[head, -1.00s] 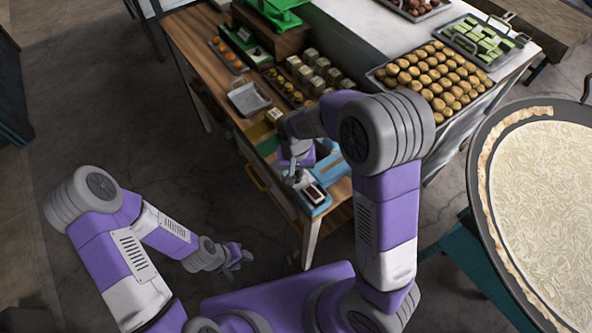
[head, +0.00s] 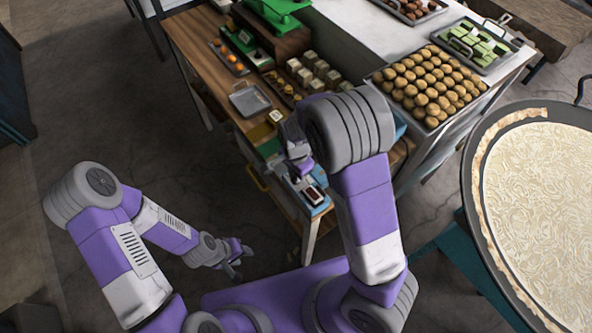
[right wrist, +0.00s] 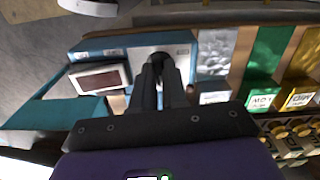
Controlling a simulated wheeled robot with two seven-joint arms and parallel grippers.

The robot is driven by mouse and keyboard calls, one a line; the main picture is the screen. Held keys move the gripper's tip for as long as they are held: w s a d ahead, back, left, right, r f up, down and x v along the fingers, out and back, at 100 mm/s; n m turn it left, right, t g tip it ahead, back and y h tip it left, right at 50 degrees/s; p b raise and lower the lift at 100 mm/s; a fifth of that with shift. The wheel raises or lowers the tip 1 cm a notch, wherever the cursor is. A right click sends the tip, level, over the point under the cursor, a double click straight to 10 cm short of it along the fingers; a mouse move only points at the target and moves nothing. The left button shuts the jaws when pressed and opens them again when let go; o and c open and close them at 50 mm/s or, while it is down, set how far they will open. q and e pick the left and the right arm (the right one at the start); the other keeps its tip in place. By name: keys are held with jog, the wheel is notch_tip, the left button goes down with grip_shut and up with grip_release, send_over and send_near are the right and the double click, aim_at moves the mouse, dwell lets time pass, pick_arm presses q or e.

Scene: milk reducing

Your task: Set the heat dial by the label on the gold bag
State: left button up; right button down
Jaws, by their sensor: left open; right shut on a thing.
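A blue-and-white heater unit (right wrist: 205,50) with a dark red display (right wrist: 100,79) lies under my right gripper (right wrist: 161,62); its display also shows in the head view (head: 313,194). My right gripper is shut on what looks like the dark heat dial, which the fingers mostly hide. The gold bag (right wrist: 299,96) with a pale label stands to the right in the right wrist view; the lettering is too small to read surely. It also appears in the head view (head: 275,116). My left gripper (head: 238,264) is open and empty, away from the table.
A green bag (right wrist: 262,97) and a silver bag (right wrist: 214,92) stand beside the gold one. A grey tray (head: 250,100) and several small goods lie farther along the wooden table. A large round pan (head: 478,200) is at the right. The floor near my left gripper is clear.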

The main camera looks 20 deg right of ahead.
jog(key=shift+m, duration=0.7)
jog(key=c, duration=1.2)
grip_release()
jog(key=shift+o, duration=0.2)
notch_tip(320, 180, up, 8)
jog(key=shift+f+p, duration=0.15)
jog(key=shift+p, duration=0.55)
jog(key=shift+f, duration=0.1)
